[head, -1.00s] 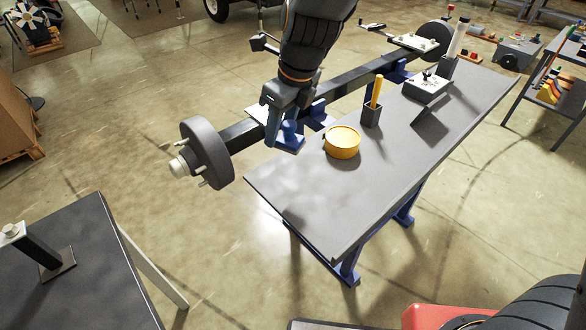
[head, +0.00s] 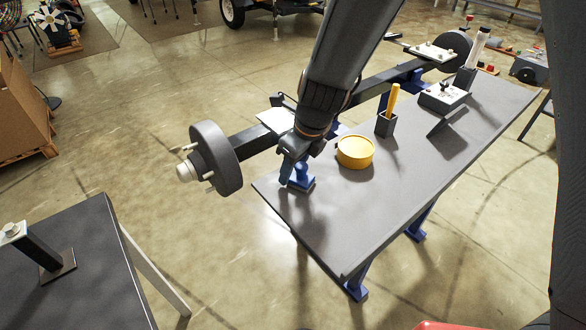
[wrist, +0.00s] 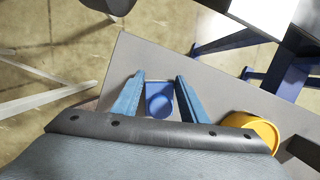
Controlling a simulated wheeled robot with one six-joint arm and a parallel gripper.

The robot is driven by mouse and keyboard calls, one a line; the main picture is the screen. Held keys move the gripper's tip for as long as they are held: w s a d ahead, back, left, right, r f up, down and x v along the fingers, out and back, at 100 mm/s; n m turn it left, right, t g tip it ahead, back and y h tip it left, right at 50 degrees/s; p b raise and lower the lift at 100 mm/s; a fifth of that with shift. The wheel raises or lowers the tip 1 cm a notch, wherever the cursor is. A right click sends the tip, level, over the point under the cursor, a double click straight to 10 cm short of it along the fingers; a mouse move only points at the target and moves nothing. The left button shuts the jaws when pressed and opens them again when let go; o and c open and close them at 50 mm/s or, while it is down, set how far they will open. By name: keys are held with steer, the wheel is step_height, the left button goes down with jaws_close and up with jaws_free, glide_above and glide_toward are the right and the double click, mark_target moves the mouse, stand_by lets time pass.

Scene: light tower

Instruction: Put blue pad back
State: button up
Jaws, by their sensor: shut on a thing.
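The blue pad (head: 302,182) is a small square plate with a round knob on top. It is at the near left end of the grey workbench, low over or on its surface; I cannot tell whether it touches. My gripper (head: 296,164) is above it with its fingers pointing down, shut on the pad's knob. In the wrist view the pad (wrist: 160,101) shows between the two blue fingers of my gripper (wrist: 160,88), and the bench's corner lies around it. The fingers hide part of the pad in the head view.
A yellow round tin (head: 355,152) stands on the bench (head: 375,205) to the right of my gripper. A dark axle beam with a wheel hub (head: 215,158) runs along the bench's far side. The bench's front is clear.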

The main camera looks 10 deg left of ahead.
mark_target(304, 167)
steer(key=shift+f, duration=0.15)
steer(key=o, duration=1.2)
steer(key=v, duration=1.2)
steer(key=shift+w, duration=0.1)
steer(key=s+d+f+n+h, duration=0.1)
steer(key=s+d+n, duration=0.1)
steer(key=d+n, duration=0.6)
steer(key=s+d+f+n+h, duration=0.1)
steer(key=s+d+f+n, duration=0.1)
steer(key=d+n, duration=0.5)
steer(key=s+d+f+n, duration=0.1)
steer(key=s+d+n, duration=0.3)
steer(key=d+n, duration=0.4)
steer(key=shift+s+d+f+n+h, duration=0.3)
steer(key=shift+d+h, duration=0.1)
steer(key=shift+d, duration=1.85)
steer(key=shift+r, duration=0.1)
